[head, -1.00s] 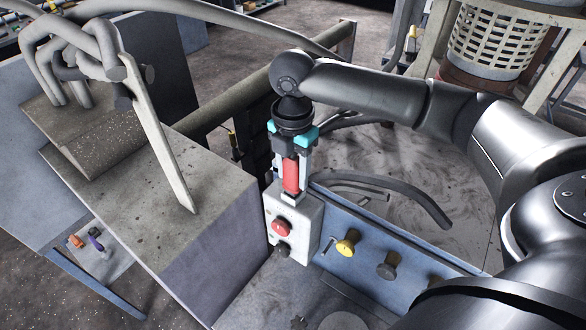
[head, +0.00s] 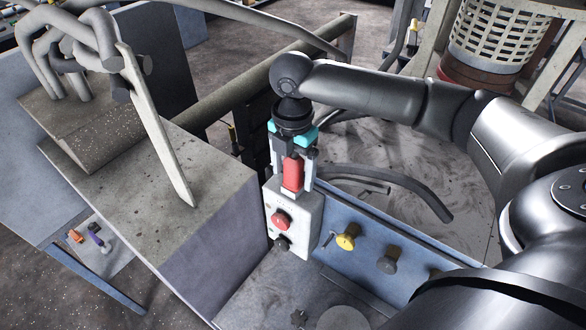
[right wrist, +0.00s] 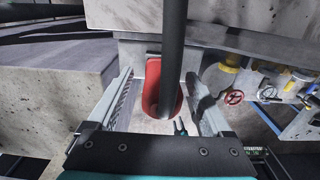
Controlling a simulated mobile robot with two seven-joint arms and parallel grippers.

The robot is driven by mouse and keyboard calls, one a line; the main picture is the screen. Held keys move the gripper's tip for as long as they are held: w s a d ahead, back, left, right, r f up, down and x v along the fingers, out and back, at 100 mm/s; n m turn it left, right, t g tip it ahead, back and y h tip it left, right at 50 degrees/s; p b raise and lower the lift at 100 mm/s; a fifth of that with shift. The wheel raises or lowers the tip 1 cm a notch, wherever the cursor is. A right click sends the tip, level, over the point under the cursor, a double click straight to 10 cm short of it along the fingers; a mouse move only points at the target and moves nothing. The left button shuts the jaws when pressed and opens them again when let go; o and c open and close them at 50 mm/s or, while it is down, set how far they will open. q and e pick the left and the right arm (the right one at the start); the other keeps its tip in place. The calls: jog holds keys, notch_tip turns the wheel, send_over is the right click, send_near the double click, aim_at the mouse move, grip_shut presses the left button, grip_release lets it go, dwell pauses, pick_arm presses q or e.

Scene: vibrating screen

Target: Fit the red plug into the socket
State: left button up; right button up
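The red plug (head: 293,173) stands upright at the top of the pale grey box with the red button (head: 299,238). The plug's lower end meets the box top, where the socket is; how deep it sits cannot be seen. In the right wrist view the plug (right wrist: 153,88) shows with a dark cable running up across it. My right gripper (head: 294,180) points down around the plug. Its fingers stand on either side, with a gap visible on the left in the right wrist view (right wrist: 160,108), so it looks open. My left gripper is not in view.
A blue panel with a yellow knob (head: 346,240) and a dark knob (head: 387,264) lies right of the box. A large grey block (head: 160,205) stands close on the left. A rail (head: 235,95) runs behind. A dark hose (head: 400,185) curves at the right.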

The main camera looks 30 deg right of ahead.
notch_tip(320, 180, up, 15)
jog(key=shift+r, duration=0.15)
dwell(0.5)
dwell(0.5)
